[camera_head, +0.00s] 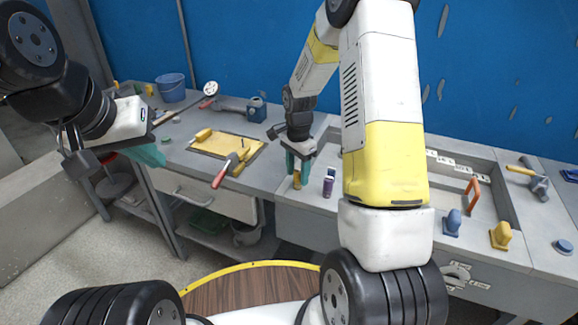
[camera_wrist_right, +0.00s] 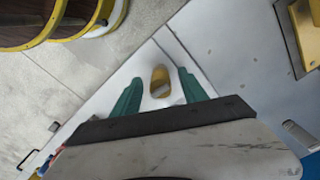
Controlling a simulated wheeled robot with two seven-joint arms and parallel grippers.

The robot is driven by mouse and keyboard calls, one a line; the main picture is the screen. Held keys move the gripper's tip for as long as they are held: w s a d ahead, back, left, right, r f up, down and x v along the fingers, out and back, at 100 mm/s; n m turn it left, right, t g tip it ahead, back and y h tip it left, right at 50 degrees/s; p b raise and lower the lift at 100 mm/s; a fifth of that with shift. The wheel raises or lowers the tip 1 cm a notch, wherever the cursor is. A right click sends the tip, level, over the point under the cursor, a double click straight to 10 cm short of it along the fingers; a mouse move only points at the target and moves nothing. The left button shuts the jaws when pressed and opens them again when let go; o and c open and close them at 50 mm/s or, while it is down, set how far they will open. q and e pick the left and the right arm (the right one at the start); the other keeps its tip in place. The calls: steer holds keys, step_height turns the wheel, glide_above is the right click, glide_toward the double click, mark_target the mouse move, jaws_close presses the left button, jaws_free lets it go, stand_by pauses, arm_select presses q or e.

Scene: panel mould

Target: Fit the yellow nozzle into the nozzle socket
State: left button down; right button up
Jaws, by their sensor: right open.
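A small yellow piece (camera_head: 297,180), which looks like the yellow nozzle, stands at the bench's front edge below my right gripper (camera_head: 299,172). The right wrist view shows it (camera_wrist_right: 160,80) between the two teal fingers (camera_wrist_right: 162,97), with a gap on each side. My right gripper is open and points down around it. My left gripper (camera_head: 148,155) is at the left, over the bench's front left edge, away from the piece. Its finger gap is not clear. I cannot make out which part is the nozzle socket; my right arm hides part of the bench.
A purple-and-white bottle (camera_head: 328,184) stands just right of the right gripper. Blue (camera_head: 452,223) and yellow (camera_head: 501,236) pieces, an orange handle (camera_head: 473,195) and a hammer (camera_head: 537,184) are at right.

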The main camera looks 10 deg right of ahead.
jaws_close()
steer(key=shift+r, duration=0.15)
